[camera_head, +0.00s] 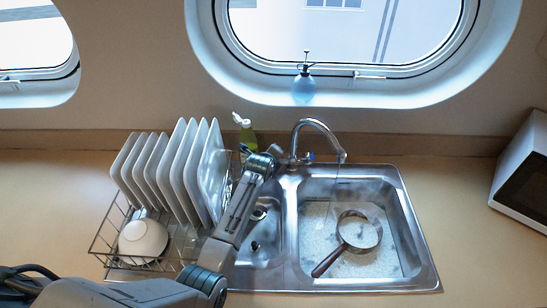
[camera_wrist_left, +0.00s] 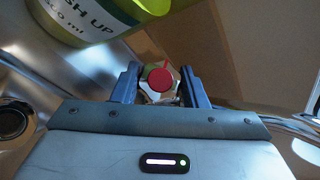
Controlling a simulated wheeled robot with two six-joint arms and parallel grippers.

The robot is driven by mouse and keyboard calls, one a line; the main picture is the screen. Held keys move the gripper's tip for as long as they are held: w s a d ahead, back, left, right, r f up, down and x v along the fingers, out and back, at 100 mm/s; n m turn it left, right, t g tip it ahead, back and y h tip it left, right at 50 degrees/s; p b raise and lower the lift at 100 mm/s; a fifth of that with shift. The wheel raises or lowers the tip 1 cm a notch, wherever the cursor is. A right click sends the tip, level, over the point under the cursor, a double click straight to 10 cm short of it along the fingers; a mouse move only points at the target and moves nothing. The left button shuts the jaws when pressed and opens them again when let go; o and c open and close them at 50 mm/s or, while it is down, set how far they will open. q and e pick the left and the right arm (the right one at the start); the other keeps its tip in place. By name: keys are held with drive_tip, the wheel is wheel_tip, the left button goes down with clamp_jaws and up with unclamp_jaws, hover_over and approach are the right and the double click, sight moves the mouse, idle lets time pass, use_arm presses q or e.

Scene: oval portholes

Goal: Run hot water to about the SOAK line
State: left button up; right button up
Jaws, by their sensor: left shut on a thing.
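My left gripper (camera_head: 277,152) is at the left side of the chrome faucet (camera_head: 318,124). In the left wrist view its fingers (camera_wrist_left: 160,88) are shut on the tap knob with a red cap (camera_wrist_left: 161,79). The knob is hidden in the head view. A blue-marked knob (camera_head: 310,156) sits on the faucet's right side. The spout points over the right basin (camera_head: 408,225), and a thin, faint stream seems to fall from it. A pan with a dark handle (camera_head: 359,231) lies in this basin amid whitish, speckled water, with faint haze above. I cannot make out a SOAK line.
A dish rack (camera_head: 107,240) with several white plates (camera_head: 170,172) and a white bowl (camera_head: 143,238) stands left of the sink. A green bottle (camera_head: 247,135) stands behind my left gripper. A blue spray bottle (camera_head: 303,88) is on the sill. A white appliance (camera_head: 522,175) is at right.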

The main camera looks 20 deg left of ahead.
use_arm(q)
drive_tip(key=shift+f, duration=0.1)
drive_tip(key=o, duration=0.9)
drive_tip(key=shift+o, duration=0.3)
drive_tip(key=shift+d, duration=0.1)
drive_tip(key=shift+s, duration=0.1)
drive_tip(key=b+v, duration=0.3)
drive_tip(key=v, duration=0.8)
